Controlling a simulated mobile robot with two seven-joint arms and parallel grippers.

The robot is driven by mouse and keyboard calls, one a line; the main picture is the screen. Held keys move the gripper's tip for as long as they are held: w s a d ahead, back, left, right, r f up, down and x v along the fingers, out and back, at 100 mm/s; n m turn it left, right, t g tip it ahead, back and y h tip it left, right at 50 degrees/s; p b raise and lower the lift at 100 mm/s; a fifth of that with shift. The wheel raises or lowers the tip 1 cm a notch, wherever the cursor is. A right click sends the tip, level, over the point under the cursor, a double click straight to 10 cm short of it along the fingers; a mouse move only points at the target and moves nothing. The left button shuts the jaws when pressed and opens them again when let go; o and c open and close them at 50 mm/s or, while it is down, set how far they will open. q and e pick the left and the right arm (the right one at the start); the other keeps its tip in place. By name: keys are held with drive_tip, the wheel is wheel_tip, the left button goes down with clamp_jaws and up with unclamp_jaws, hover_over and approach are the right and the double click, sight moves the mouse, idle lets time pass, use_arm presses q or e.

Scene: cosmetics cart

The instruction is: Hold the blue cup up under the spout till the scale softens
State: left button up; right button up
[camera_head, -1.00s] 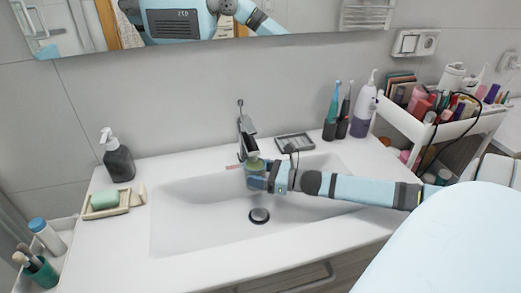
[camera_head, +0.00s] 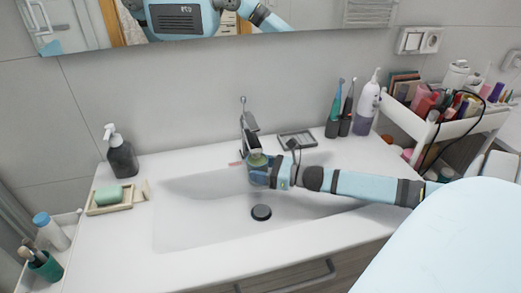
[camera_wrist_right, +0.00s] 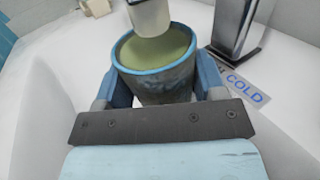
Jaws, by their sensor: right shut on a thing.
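The blue cup (camera_wrist_right: 155,78) has a blue rim and is filled with greenish liquid in the right wrist view. It sits between the two blue fingers of my right gripper (camera_wrist_right: 155,90), which is shut on it. The spout (camera_wrist_right: 151,16) comes down into the cup's mouth, so the scale at its end is hidden. In the head view the cup (camera_head: 258,168) is held up under the faucet (camera_head: 249,135), above the sink (camera_head: 205,210). My left gripper is not in view.
A label reading COLD (camera_wrist_right: 243,88) lies beside the faucet base. A soap dispenser (camera_head: 120,152) and a soap dish (camera_head: 108,208) stand at left. Toothbrushes (camera_head: 338,112) and a loaded white cart (camera_head: 455,125) are at right. The sink's front is clear.

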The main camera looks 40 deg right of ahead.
drive_tip(key=shift+r+p, duration=0.7)
drive_tip(key=shift+r, duration=0.35)
idle(7.0)
